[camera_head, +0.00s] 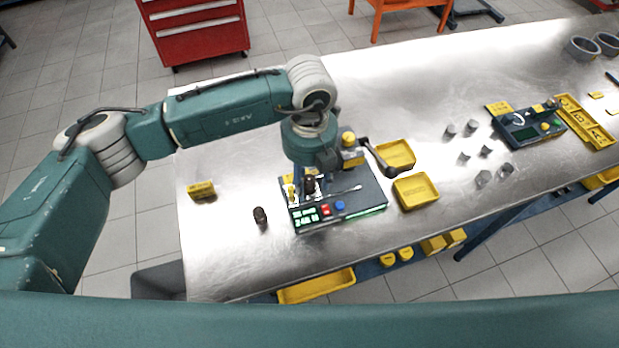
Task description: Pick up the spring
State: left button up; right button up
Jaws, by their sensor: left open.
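A small dark, upright object (260,216) stands on the bench left of the test device; it may be the spring, but it is too small to tell. My left arm reaches in from the left, and its wrist hangs over the device. My left gripper (309,184) points down just above the back left of the device (345,205) and is open. Its fingers are small and partly hidden by the wrist, and I cannot tell whether anything lies between them. My right gripper is not in view.
The metal bench has yellow trays (416,191) right of the device and a yellow block (201,190) at the left. Several grey cylinders (471,127) and a second device (528,127) stand farther right. A red tool cabinet (200,32) stands behind.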

pick_arm(q)
grip_shut()
dwell(0.3)
